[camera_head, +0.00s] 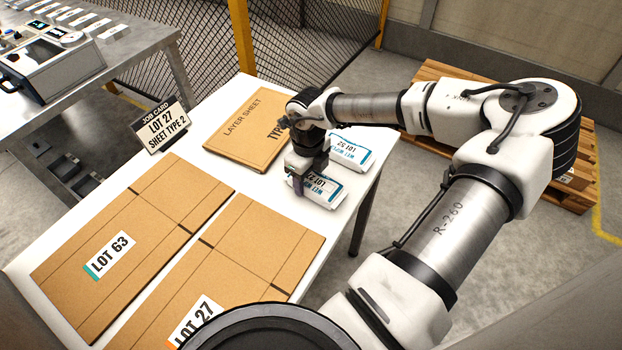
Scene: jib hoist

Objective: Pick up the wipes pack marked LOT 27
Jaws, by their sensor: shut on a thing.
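Two white and blue wipes packs lie at the right end of the white table. The nearer wipes pack (324,190) has an upside-down LOT label, partly covered by my gripper; I cannot read its number surely. The farther wipes pack (352,151) lies just behind it, with an upside-down label that looks like LOT 52. My gripper (300,186) points down and is shut on the left end of the nearer pack. The fingertips are partly hidden, and I cannot tell whether the pack is clear of the table.
A job card (162,126) reads LOT 27, SHEET TYPE 2. A layer sheet (248,128) lies beside the packs. Flat cartons marked LOT 63 (130,222) and LOT 27 (262,245) cover the near table (205,163). A wooden pallet (570,192) stands on the floor at right.

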